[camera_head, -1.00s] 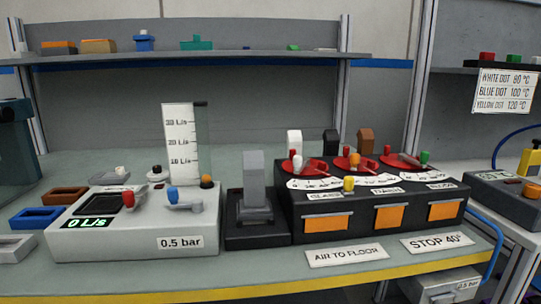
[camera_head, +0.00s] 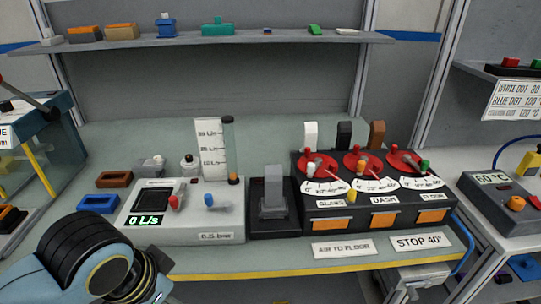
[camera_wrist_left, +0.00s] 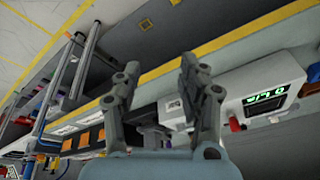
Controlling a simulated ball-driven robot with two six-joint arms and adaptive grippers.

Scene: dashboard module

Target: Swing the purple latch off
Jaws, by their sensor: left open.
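I cannot make out a purple latch in either view. The black dashboard module (camera_head: 357,223) stands on the bench in the head view, with red dials (camera_head: 400,159), a white lever (camera_head: 310,135), a black lever (camera_head: 343,135) and a brown lever (camera_head: 377,134). Orange flaps (camera_head: 384,219) line its front. Part of my left arm fills the lower left of the head view. My left gripper (camera_wrist_left: 160,62) shows in the wrist view with its fingers apart and nothing between them. It is on the bench's front side, near the grey flow box. My right gripper is not in view.
The grey flow box (camera_head: 190,236) reads 0 L/s and has red and blue levers. A black stand with a grey upright plate (camera_head: 273,190) sits between it and the module. A yellow strip (camera_head: 270,272) edges the bench. A shelf (camera_head: 280,39) runs behind.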

